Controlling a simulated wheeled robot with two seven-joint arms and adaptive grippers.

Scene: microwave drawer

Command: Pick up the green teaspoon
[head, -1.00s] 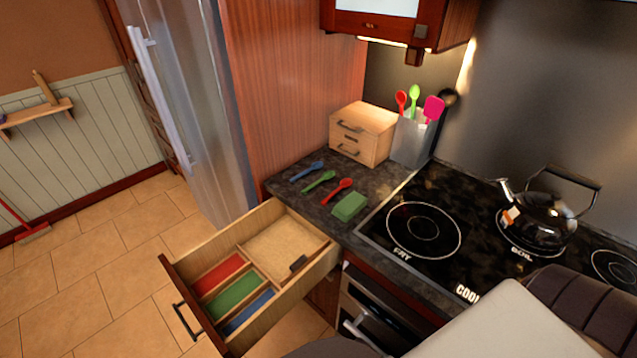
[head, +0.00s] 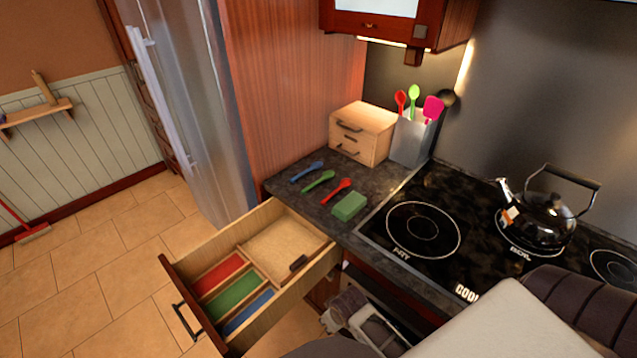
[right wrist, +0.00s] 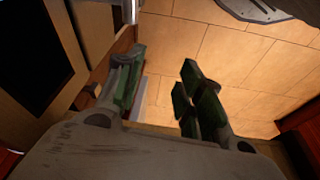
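The green teaspoon (head: 318,182) lies on the dark counter between the blue teaspoon (head: 306,172) and the red teaspoon (head: 337,191). My right gripper (head: 338,310) is low in front of the counter, below the counter edge and beside the open drawer, well apart from the teaspoon. In the right wrist view my right gripper (right wrist: 160,90) has its two fingers apart, with nothing but floor showing between them. My left gripper is not in view.
The open drawer (head: 318,262) has red, green and blue compartments. A green sponge-like block (head: 349,206) lies beside the red teaspoon. A small wooden drawer box (head: 362,133), a utensil holder (head: 411,140) and the stove with a kettle (head: 540,220) stand around the counter.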

